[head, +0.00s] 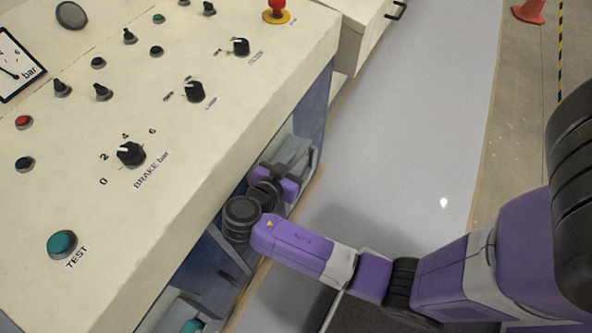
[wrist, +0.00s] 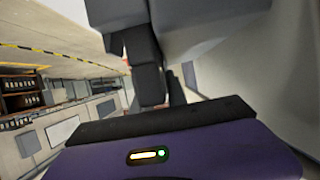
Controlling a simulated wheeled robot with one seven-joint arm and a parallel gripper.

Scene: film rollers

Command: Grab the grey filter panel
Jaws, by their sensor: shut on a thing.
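My gripper (head: 277,180) reaches in under the right edge of the cream control console in the head view. A grey piece that appears to be the filter panel (head: 291,152) shows at its far end, partly hidden by the console and wrist. In the wrist view, the dark fingers of my gripper (wrist: 147,70) are closed against a large plain grey surface, the filter panel (wrist: 210,18), which runs off the top of the picture. The exact contact between fingers and panel is hard to make out.
The cream console (head: 225,140) with knobs and buttons overhangs my wrist closely. A red emergency button (head: 277,10) sits at its far end. A blue side wall (head: 313,112) is beside the gripper. The pale floor (head: 420,110) to the right is clear; an orange cone (head: 530,11) stands far off.

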